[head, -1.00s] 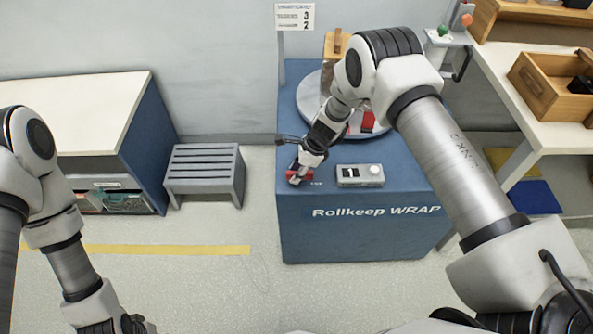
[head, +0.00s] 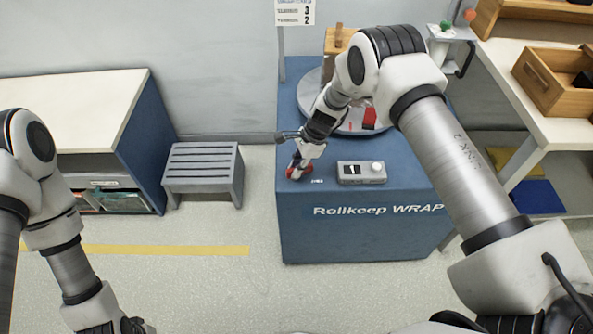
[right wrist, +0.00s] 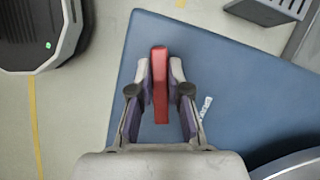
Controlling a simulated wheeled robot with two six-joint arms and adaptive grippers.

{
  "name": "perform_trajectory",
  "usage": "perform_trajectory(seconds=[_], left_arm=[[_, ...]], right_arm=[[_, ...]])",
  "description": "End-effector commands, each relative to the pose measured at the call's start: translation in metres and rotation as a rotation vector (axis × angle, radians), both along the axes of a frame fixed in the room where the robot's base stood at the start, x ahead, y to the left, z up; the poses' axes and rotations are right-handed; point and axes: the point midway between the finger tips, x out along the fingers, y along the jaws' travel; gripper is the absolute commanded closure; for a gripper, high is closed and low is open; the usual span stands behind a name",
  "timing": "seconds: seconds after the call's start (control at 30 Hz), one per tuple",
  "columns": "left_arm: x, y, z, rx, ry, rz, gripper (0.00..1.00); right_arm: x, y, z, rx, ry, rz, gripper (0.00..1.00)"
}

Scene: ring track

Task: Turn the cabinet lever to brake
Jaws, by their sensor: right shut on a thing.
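The cabinet (head: 345,235) is blue, with "Rollkeep WRAP" on its front. Its red lever (head: 292,172) is at the front left of the top, partly hidden by my right gripper (head: 297,170) in the head view. In the right wrist view, the red lever (right wrist: 160,85) stands between both fingers of my right gripper (right wrist: 162,75), which is shut on it. A small white label (right wrist: 206,106) lies beside the lever, too small to read. My left arm runs down to the bottom edge, and its fingers are out of the picture.
A grey control box (head: 361,173) with a white knob sits right of the lever. A round turntable (head: 313,97) bearing a wooden piece is behind it. A grey slatted stool (head: 203,172) stands left of the cabinet. The floor in front is clear.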

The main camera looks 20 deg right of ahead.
Motion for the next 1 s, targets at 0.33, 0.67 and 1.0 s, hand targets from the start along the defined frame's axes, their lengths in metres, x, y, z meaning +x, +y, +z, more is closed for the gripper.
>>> perform_trajectory(seconds=[0.33,0.67,1.0], left_arm=[[0.0,0.0,-0.035,0.0,0.0,0.0,0.58],[0.0,0.0,-0.059,0.0,0.0,0.0,0.58],[0.0,0.0,-0.079,0.0,0.0,0.0,0.58]], right_arm=[[0.004,0.001,-0.005,-0.001,-0.001,0.327,1.0],[0.006,0.002,-0.005,-0.001,-0.001,0.643,1.0],[0.008,0.005,-0.003,-0.002,0.0,0.958,1.0]])
